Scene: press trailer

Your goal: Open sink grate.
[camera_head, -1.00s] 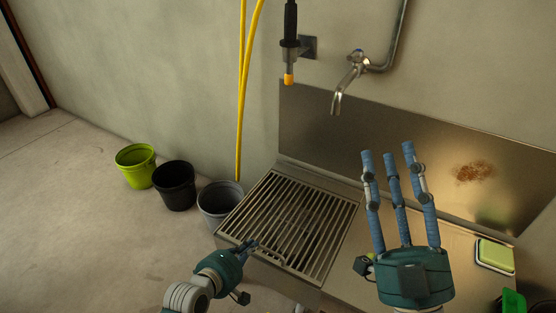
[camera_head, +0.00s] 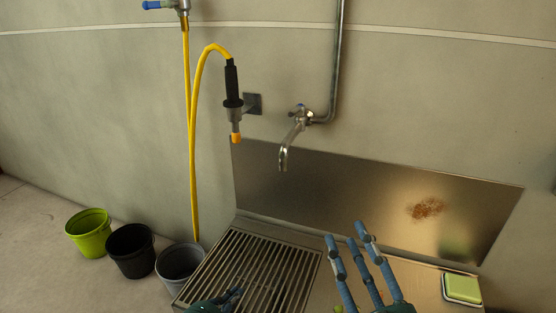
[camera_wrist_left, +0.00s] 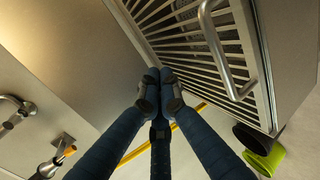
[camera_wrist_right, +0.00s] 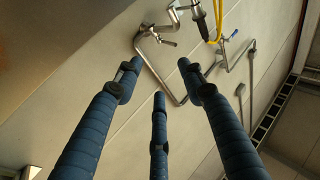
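The sink grate (camera_head: 262,262), a slatted metal panel, lies flat over the left part of the steel sink in the head view. It also shows in the left wrist view (camera_wrist_left: 190,42), with its curved metal handle (camera_wrist_left: 222,52) standing off the bars. My left gripper (camera_head: 232,297) is at the grate's near edge, partly cut off by the frame. In the left wrist view its fingertips (camera_wrist_left: 158,88) are drawn together with nothing seen between them, apart from the handle. My right gripper (camera_head: 350,240) is raised over the counter to the right, fingers spread and empty.
Green (camera_head: 88,233), black (camera_head: 131,251) and grey (camera_head: 181,265) buckets stand left of the sink. A tap (camera_head: 296,130) and a yellow hose (camera_head: 191,150) hang above on the wall. A green sponge in a dish (camera_head: 462,288) sits at the counter's right.

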